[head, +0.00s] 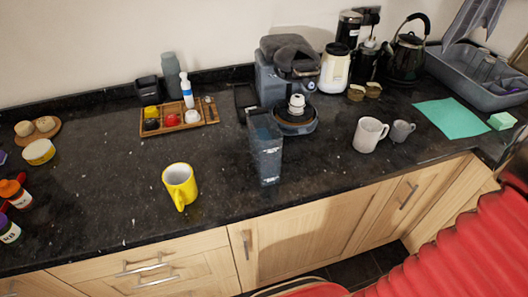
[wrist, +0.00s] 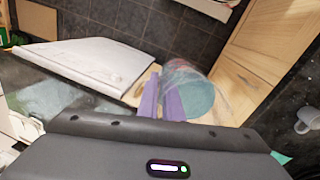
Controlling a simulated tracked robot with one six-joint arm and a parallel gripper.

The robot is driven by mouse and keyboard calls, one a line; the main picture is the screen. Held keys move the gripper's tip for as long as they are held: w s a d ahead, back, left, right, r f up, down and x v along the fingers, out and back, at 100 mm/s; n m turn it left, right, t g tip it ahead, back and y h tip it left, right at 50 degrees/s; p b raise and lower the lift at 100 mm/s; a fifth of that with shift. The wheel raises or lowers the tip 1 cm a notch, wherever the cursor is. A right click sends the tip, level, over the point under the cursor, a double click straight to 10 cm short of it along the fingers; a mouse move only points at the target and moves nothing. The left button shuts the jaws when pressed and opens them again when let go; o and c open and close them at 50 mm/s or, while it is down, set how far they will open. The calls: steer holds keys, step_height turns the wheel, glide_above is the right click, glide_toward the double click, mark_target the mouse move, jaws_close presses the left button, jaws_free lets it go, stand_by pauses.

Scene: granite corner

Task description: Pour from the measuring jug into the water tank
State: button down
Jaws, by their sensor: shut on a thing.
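The water tank (head: 267,158) is a tall, translucent dark-grey box with small white markings. It stands upright on the black granite counter in front of the coffee machine (head: 272,84). The measuring jug (wrist: 190,92) is clear, with a teal tint inside, and shows in the wrist view only. My gripper (wrist: 165,97) has purple fingers, which are shut on the jug's near left side. The jug is seen against the cupboard fronts and floor. Its tilt and spout are unclear. Neither my gripper nor the jug shows in the head view.
A yellow mug (head: 180,185) stands left of the tank, a white mug (head: 369,134) and grey cup (head: 402,130) to its right. A wooden tray (head: 210,112) of small items lies behind. A green cloth (head: 450,117) lies at right. The counter around the tank is mostly clear.

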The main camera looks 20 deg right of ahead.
steer(key=w+a+n, duration=0.4)
steer(key=w+a, duration=0.6)
steer(key=w, duration=0.2)
steer(key=shift+w+h, duration=0.3)
steer(key=shift+h, duration=0.1)
stand_by(6.4)
